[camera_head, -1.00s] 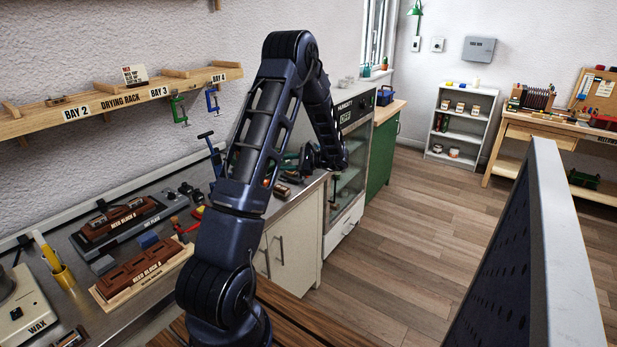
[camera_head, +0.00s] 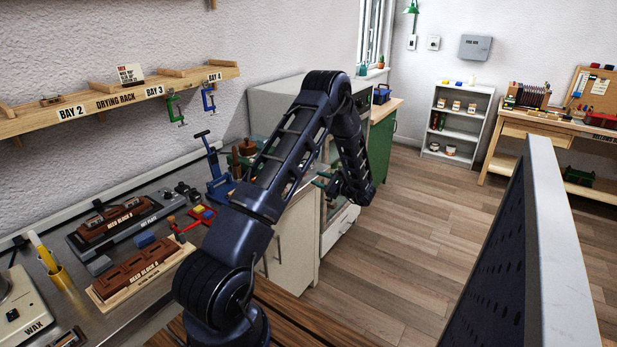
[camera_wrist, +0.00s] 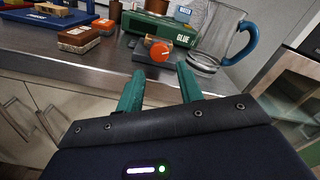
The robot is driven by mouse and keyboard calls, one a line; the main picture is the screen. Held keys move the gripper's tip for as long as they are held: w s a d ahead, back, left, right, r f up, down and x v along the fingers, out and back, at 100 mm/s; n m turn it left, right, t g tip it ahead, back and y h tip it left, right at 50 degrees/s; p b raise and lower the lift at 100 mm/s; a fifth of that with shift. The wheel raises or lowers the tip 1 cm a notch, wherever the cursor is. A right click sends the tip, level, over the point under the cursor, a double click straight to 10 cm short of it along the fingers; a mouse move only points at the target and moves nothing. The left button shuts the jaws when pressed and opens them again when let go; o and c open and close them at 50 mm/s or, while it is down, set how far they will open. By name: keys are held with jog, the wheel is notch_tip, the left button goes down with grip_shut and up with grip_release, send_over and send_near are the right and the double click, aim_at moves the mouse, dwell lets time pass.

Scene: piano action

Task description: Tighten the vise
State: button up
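A blue upright metal tool with a T-shaped top (camera_head: 218,178) stands on the bench left of my arm in the head view; it may be the vise, but I cannot tell. In the wrist view a blue base with lettering (camera_wrist: 50,18) shows at the top left, partly cut off. My gripper (camera_wrist: 157,80) has two green fingers spread apart with nothing between them. They point at the bench's front edge. Beyond the tips sits a dark grey block with an orange-red round part (camera_wrist: 160,51), apart from the fingers. In the head view my gripper is largely hidden by my arm.
A brown block (camera_wrist: 77,39), a green GLUE box (camera_wrist: 150,26) and a glass jug with a blue handle (camera_wrist: 210,42) stand on the bench. Reed Block B (camera_head: 140,270) lies at the left. A drying rack (camera_head: 110,103) overhangs the bench.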

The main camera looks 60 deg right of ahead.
aim_at(305, 175)
jog(key=shift+w, duration=3)
jog(key=c, duration=0.7)
jog(key=shift+m, duration=0.3)
jog(key=m, duration=0.5)
jog(key=shift+a, duration=0.1)
jog(key=m, duration=0.6)
jog(key=shift+m, duration=0.4)
